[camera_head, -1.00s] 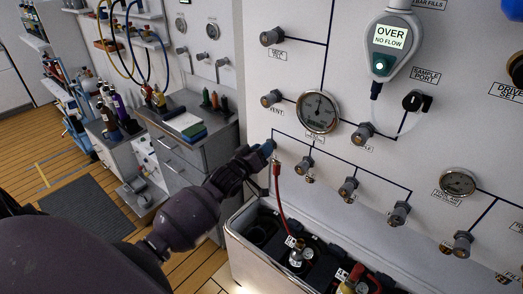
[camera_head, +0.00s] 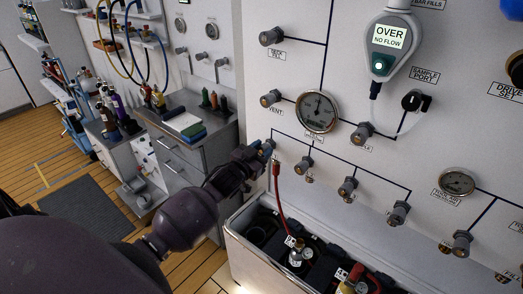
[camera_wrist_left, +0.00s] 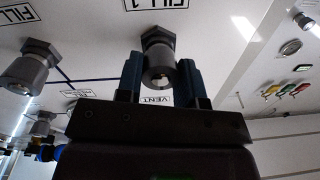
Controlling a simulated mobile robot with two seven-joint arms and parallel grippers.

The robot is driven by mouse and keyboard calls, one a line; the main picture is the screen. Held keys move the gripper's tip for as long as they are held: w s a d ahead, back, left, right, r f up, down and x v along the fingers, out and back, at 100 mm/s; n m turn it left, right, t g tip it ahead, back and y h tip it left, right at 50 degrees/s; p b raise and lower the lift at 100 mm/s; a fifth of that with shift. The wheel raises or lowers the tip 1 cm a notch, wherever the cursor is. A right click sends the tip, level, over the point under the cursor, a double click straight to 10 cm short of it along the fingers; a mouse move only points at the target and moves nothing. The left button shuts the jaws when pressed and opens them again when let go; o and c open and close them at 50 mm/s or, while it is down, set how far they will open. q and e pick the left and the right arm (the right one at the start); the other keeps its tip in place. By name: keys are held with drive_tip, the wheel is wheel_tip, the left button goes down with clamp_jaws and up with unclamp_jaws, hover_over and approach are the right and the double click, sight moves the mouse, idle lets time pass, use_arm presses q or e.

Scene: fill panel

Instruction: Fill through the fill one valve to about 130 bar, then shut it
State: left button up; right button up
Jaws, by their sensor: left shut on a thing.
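The fill one valve (camera_wrist_left: 158,68) is a grey knob between my left gripper's blue fingers in the left wrist view, beside an upside-down "FILL 1" label (camera_wrist_left: 158,4). My left gripper (camera_head: 266,150) is shut on this knob, at the left end of the lower valve row in the head view. The fingers and wrist hide most of the knob there. A round fill gauge (camera_head: 316,112) sits up and right of it; its needle is too small to read surely. A red hose (camera_head: 280,200) runs from below the valve to a cylinder (camera_head: 296,256). My right gripper is not in view.
Other grey knobs (camera_head: 304,164) continue the row to the right. The vent knob (camera_head: 270,99) is above. A handheld meter (camera_head: 388,45) shows "OVER NO FLOW". An open white crate (camera_head: 237,250) of cylinders stands below. A grey cabinet (camera_head: 185,160) is to the left.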

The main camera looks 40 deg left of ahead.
use_arm(q)
drive_tip(key=shift+m, duration=0.4)
drive_tip(key=o, duration=0.9)
drive_tip(key=s, duration=0.3)
drive_tip(key=s+b, duration=0.1)
drive_tip(key=s, duration=0.6)
drive_tip(key=shift+s+a+f, duration=0.2)
drive_tip(key=shift+s+f, duration=0.1)
drive_tip(key=shift+s, duration=0.1)
idle(0.5)
